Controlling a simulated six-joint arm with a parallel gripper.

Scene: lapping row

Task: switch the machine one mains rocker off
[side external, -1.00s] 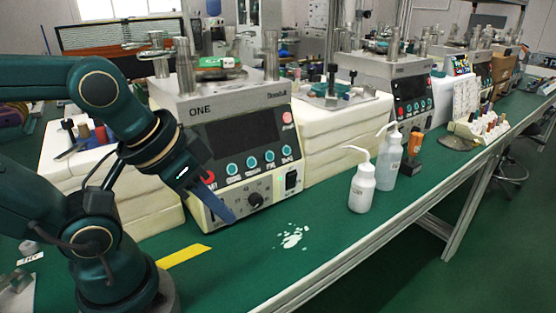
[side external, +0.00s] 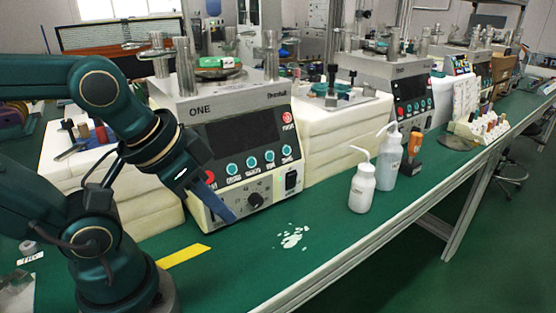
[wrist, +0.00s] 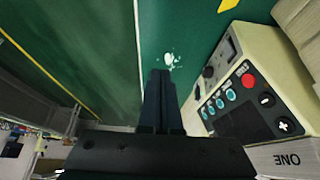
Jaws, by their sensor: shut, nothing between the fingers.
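Machine one (side external: 167,113) is a grey and cream unit marked ONE, with a dark screen and a row of teal buttons. Its black mains rocker (side external: 291,180) is at the lower right of the front, right of a round dial (side external: 256,199). The rocker's position is too small to read. My gripper (side external: 233,218) is shut and empty, its blue fingers in front of the lower panel, left of the dial and apart from the rocker. In the wrist view the closed fingers (wrist: 160,74) point over the green bench, with machine one (wrist: 287,105) to their right.
A white spill (side external: 292,237) lies on the green bench in front of the machine. White bottles (side external: 362,188) and an orange-topped tool (side external: 414,145) stand to the right. A yellow strip (side external: 184,255) marks the bench at left. The bench front is otherwise mostly clear.

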